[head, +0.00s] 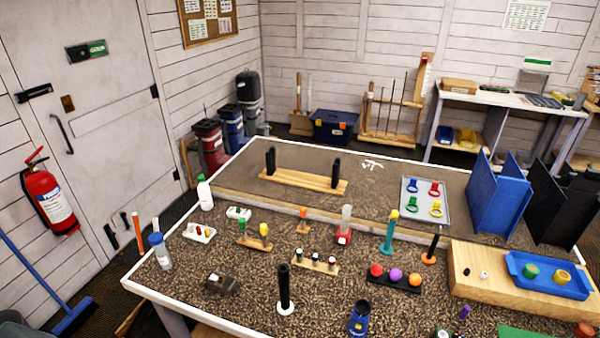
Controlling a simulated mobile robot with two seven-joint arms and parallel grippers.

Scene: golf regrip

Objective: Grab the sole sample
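Neither of my grippers shows in the head view. No object carries a readable label as the sole sample, so I cannot tell for sure which one it is. A dark grey flat wedge-like piece (222,284) with a small pale part on top lies on the speckled table (190,310) at the front left. A black upright grip on a white round base (285,307) stands to its right. A blue cup-like holder (359,319) stands at the front edge.
Small stands with colored pieces fill the table's middle. A black rack of colored balls (394,280), a blue tray (540,290) on a wooden block (470,290) and blue panels (497,195) are to the right. A bottle (160,252) stands at the left.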

